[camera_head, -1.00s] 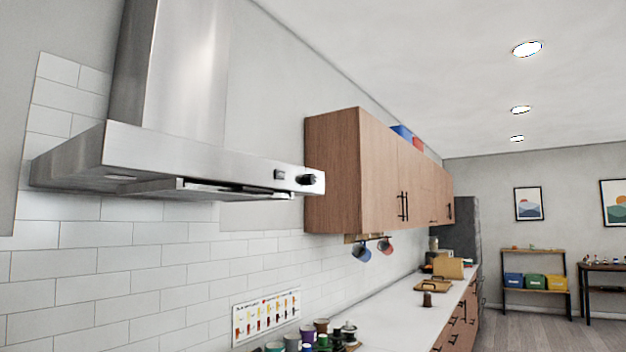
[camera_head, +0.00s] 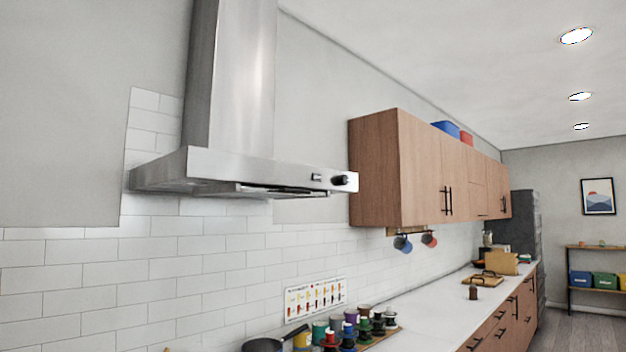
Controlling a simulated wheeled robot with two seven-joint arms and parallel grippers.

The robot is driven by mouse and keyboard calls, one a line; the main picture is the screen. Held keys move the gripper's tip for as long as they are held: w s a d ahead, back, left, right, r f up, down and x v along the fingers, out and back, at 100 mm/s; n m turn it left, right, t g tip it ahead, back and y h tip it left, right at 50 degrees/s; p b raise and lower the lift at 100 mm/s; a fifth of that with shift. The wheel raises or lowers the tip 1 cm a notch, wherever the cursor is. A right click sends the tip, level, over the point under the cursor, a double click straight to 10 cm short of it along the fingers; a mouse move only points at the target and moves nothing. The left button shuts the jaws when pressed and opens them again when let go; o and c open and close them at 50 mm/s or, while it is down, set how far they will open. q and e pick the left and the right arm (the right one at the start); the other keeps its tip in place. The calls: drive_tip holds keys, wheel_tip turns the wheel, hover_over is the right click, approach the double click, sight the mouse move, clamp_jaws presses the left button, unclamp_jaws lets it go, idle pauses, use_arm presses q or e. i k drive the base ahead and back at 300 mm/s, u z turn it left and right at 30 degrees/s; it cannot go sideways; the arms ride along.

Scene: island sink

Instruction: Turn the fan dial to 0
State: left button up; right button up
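The steel range hood (camera_head: 232,168) hangs on the tiled wall, left of the wooden wall cabinets. The black fan dial (camera_head: 339,180) sits near the right end of the hood's front strip. A small dark switch or display (camera_head: 316,177) is just left of the dial. The dial's marks are too small to read, so I cannot tell its setting. Neither of my grippers is in view.
Wooden wall cabinets (camera_head: 400,165) stand close to the right of the dial. The space in front of the hood looks clear.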

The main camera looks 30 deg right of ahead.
sight(343, 179)
drive_tip(key=u, duration=0.3)
drive_tip(key=k, duration=0.5)
drive_tip(key=z, duration=0.75)
drive_tip(key=i, duration=0.8)
drive_tip(key=z, duration=0.3)
